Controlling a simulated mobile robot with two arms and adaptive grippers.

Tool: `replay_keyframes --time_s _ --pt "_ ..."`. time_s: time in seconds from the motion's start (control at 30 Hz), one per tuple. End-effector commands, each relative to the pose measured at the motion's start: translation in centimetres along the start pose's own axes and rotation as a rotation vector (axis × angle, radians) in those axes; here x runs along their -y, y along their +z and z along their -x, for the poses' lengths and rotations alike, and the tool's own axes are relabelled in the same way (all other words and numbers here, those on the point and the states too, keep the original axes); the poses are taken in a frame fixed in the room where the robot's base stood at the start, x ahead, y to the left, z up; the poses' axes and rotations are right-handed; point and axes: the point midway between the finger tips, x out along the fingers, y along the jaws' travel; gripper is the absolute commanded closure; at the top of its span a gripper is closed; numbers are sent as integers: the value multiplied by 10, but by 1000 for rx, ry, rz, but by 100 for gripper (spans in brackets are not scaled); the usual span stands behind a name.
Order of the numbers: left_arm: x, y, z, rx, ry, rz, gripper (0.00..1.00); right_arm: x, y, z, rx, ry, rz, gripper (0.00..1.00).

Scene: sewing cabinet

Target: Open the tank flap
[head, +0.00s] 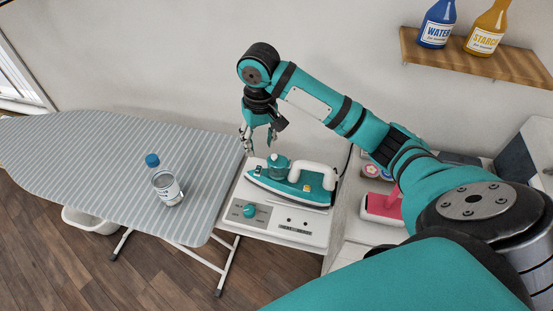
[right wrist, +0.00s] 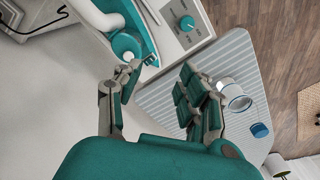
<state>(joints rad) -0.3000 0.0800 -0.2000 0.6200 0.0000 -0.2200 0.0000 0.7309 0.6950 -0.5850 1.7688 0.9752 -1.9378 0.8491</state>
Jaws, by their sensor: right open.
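A teal and white steam iron (head: 290,184) rests on a white station (head: 262,233) at the end of the ironing board. Its rounded teal tank (head: 278,165) is at the left end of the iron, and it also shows in the right wrist view (right wrist: 126,43). I cannot make out whether the tank flap is open or closed. My right gripper (head: 260,146) is open and empty, pointing down just above and left of the tank. In the right wrist view my right gripper (right wrist: 162,78) has one finger beside the tank, apparently without touching. My left gripper is not in view.
The station has a teal knob (head: 250,210). A wooden shelf (head: 475,62) holds a blue water bottle (head: 437,25) and a starch bottle (head: 487,30). A pink object (head: 383,206) stands right of the iron.

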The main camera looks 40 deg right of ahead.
Motion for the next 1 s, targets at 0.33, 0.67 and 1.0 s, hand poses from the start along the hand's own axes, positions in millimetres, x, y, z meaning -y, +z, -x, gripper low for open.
replay_keyframes --time_s 0.33,0.67,1.0 --pt "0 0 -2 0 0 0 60 33 39 -53 -32 -54 157 59" --pt "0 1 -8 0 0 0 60 55 75 -105 -77 -116 253 59" --pt "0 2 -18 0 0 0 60 65 111 -162 -130 -159 304 59"
